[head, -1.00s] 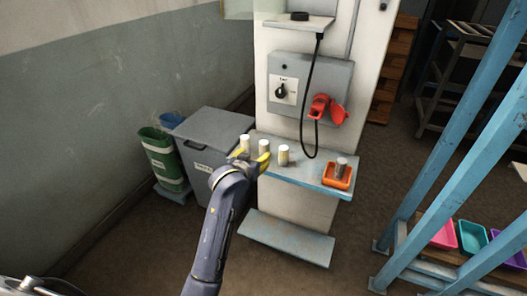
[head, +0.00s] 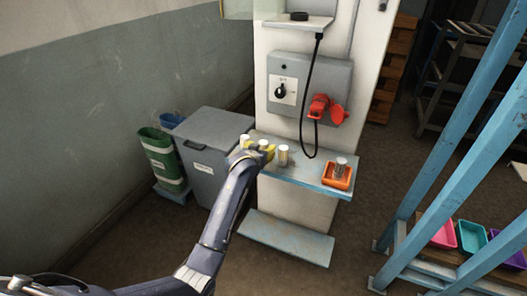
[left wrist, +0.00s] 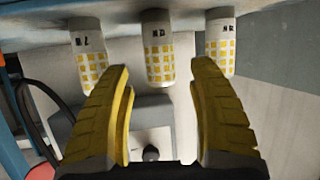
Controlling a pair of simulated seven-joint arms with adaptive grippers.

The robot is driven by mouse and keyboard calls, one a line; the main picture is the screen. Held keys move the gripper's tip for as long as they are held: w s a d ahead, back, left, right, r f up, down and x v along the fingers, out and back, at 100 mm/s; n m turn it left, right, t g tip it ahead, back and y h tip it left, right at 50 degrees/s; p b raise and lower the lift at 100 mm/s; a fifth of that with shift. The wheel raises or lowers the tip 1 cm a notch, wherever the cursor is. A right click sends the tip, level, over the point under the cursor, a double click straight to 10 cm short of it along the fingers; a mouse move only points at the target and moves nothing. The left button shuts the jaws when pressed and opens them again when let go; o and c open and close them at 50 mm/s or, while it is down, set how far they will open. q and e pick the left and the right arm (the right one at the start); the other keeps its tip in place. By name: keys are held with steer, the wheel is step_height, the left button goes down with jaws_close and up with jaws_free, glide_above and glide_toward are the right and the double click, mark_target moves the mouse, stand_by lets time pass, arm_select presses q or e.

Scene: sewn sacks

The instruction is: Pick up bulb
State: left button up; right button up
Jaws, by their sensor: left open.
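Three pale, capped cylinders that look like the bulbs stand in a row on the blue-edged shelf (head: 300,174): a left one (head: 244,140), a middle one (head: 263,144) and a right one (head: 283,155). In the left wrist view they appear upside down with yellow grid patterns and small dark marks. My left gripper (left wrist: 162,68) is open, with yellow fingers on either side of the middle bulb (left wrist: 157,48) and no clear contact. In the head view this gripper (head: 262,152) partly hides the left and middle bulbs. My right gripper is not in view.
An orange tray (head: 325,180) holding a grey cylinder (head: 341,166) sits at the shelf's right end. Above hang a grey switch box (head: 340,75), a red plug (head: 318,107) and a black cable (head: 303,120). A grey bin (head: 212,130) stands left of the shelf.

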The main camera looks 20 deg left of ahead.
mark_target(262, 148)
arm_select(q)
steer(key=shift+x, duration=1.85)
steer(key=shift+c, duration=0.4)
jaws_close()
